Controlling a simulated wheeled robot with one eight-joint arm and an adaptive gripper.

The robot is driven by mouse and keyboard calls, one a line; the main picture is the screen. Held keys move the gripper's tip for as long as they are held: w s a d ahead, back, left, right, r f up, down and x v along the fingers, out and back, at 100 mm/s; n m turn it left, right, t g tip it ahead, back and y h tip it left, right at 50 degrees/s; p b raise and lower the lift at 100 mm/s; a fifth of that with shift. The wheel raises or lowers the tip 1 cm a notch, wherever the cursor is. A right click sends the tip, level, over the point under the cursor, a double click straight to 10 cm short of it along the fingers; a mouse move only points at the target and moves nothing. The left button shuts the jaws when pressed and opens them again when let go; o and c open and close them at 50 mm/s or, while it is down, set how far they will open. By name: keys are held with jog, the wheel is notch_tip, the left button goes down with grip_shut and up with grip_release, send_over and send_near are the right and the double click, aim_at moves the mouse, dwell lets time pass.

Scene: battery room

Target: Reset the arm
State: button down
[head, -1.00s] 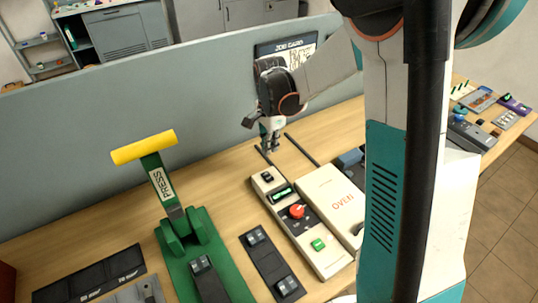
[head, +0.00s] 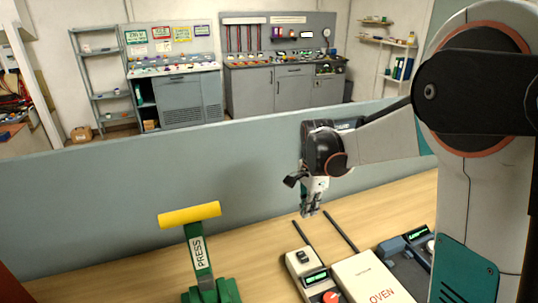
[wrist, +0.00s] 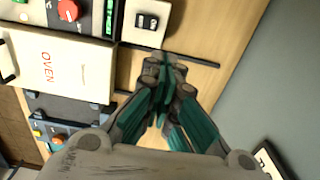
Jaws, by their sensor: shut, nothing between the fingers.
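My gripper (head: 311,211) is shut and empty in the head view. It hangs fingers-down over the wooden table, near the dark rails behind the oven. In the wrist view my gripper (wrist: 167,62) shows its teal-sided fingers closed together at the tips, above bare wood beside a dark rail. My arm is bent, with its upper links at the right of the head view.
A green press (head: 199,255) with a yellow handle stands left of my gripper. The white oven (head: 373,280) and a control box (head: 310,276) are in front. A grey partition (head: 120,198) runs behind the table. Cabinets (head: 280,90) stand beyond.

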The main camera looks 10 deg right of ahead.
jog(key=s+a+r+n+t+b, duration=0.25)
jog(key=s+r+n, duration=0.4)
jog(key=s, duration=0.35)
jog(key=s+f+n+t+b, duration=0.3)
jog(key=s+n, duration=0.6)
jog(key=s, duration=0.4)
jog(key=shift+a+t+b, duration=0.25)
jog(key=shift+t+b, duration=0.05)
jog(key=shift+t, duration=0.55)
jog(key=shift+r, duration=0.1)
